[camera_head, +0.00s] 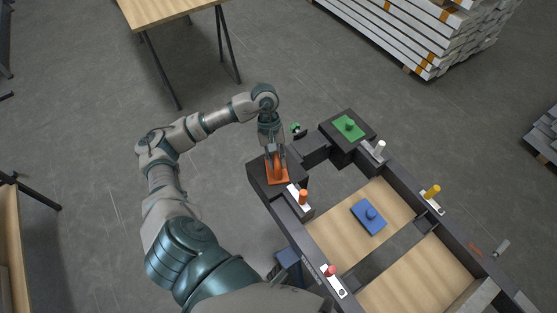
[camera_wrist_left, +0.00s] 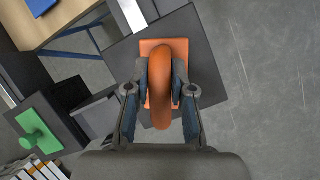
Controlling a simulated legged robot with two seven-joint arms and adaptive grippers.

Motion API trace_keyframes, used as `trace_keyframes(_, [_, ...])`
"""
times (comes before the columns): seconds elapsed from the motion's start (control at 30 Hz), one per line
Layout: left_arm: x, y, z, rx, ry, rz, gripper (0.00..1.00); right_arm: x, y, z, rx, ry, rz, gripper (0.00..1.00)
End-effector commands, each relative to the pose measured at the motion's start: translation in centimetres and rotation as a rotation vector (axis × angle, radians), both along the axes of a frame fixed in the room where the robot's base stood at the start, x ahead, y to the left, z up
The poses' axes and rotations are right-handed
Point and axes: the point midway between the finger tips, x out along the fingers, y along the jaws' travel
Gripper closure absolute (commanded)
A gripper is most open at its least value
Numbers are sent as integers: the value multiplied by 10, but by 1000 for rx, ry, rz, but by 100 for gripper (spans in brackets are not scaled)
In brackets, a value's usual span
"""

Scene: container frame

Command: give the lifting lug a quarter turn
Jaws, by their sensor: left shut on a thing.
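The orange lifting lug (camera_wrist_left: 160,85) is a rounded upright loop on an orange plate (camera_head: 285,174), which lies on a dark corner block (camera_head: 261,180) of the container frame. My left gripper (camera_head: 276,158) points down over the block, and its two fingers (camera_wrist_left: 160,90) close on the lug from both sides in the left wrist view. In that view the plate lies nearly square to the picture while the dark block beneath it is tilted. The fingers hide part of the lug in the head view. My right gripper is not in view.
A green plate with a knob (camera_head: 348,127) sits on another corner block. A blue plate with a knob (camera_head: 369,216) lies on the wooden floor panel.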

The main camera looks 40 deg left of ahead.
Motion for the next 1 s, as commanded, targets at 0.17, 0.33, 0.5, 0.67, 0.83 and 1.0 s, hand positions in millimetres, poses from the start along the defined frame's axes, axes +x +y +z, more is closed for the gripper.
trace_keyframes(0.17, [-1, 2, -2, 7, 4, -2, 100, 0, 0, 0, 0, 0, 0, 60])
trace_keyframes(0.33, [0, 2, -3, 7, 3, -14, 100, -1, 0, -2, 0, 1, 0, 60])
trace_keyframes(0.5, [0, 3, -4, 5, 3, -82, 100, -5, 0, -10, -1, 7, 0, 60])
trace_keyframes(0.67, [0, 4, -5, 5, 5, -154, 100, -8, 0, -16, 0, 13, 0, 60])
trace_keyframes(0.83, [-1, 5, -4, 3, 3, -228, 100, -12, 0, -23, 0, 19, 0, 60])
trace_keyframes(1.0, [-1, 6, -4, 2, 3, -302, 100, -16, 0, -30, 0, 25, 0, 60])
